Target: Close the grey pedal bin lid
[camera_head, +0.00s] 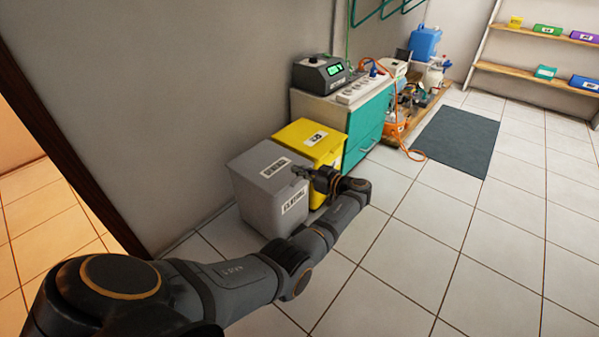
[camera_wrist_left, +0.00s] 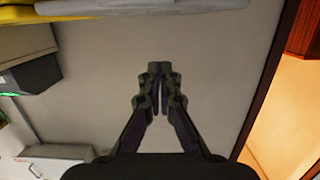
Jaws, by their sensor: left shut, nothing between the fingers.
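The grey pedal bin (camera_head: 262,205) stands against the wall. Its grey lid (camera_head: 258,160), with a white label, lies down over the top and looks shut. A pale grey edge, likely this lid (camera_wrist_left: 140,8), crosses the top of the left wrist view. My left gripper (camera_head: 303,172) is shut and empty, at the bin's right front corner by the lid's edge. I cannot tell whether it touches the lid. Its closed fingers show in the left wrist view (camera_wrist_left: 160,72). The arm covers the bin's lower front. My right gripper is not in view.
A yellow bin (camera_head: 312,137) stands directly behind the grey one. Beyond it is a teal-fronted cabinet (camera_head: 368,130) with a device (camera_head: 320,74) on top. An orange hose (camera_head: 408,154) lies on the floor near a dark mat (camera_head: 455,140). The tiled floor at right is clear.

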